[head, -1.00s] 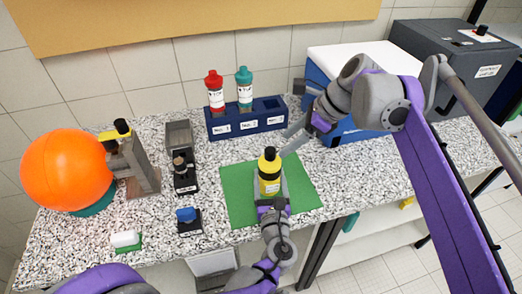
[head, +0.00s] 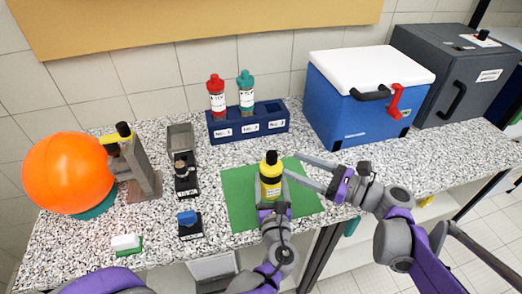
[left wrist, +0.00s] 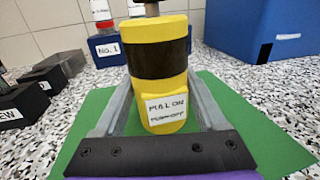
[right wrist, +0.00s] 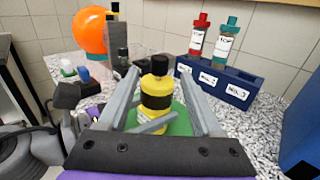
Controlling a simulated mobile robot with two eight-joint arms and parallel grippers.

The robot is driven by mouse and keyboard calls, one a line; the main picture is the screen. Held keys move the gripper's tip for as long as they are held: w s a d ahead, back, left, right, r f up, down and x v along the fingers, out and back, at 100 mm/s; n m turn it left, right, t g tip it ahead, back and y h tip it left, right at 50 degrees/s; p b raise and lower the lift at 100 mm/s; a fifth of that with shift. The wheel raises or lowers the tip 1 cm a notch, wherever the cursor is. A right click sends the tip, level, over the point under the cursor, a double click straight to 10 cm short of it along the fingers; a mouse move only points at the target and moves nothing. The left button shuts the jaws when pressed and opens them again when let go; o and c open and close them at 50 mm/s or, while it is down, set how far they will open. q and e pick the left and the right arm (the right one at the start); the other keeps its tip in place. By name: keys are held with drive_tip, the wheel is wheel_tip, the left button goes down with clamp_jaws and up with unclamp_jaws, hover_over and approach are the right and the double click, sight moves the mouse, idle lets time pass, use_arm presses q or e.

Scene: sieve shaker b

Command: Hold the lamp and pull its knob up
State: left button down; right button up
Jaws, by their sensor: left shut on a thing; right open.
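The lamp (head: 270,182) is a yellow cylinder with a black band and a black knob (head: 270,157) on top. It stands upright on the green mat (head: 238,198). Its label (left wrist: 167,109) reads "PULL ON" in the left wrist view. My left gripper (head: 272,192) is shut on the lamp's body from the front, one finger on each side. My right gripper (head: 291,166) is open, to the right of the lamp at about knob height. In the right wrist view the lamp (right wrist: 156,98) stands between and beyond its fingers, with the knob (right wrist: 159,65) clear of them.
A blue rack (head: 247,124) with a red-capped and a teal-capped bottle stands behind the mat. A blue cooler (head: 342,108) with a white lid is at the back right. An orange ball (head: 68,172), a grey microscope-like stand (head: 137,168) and small black devices are on the left.

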sight(267, 153)
drive_tip(key=x, duration=1)
drive_tip(key=shift+w+a, duration=0.15)
drive_tip(key=shift+a, duration=0.2)
clamp_jaws()
idle(0.8)
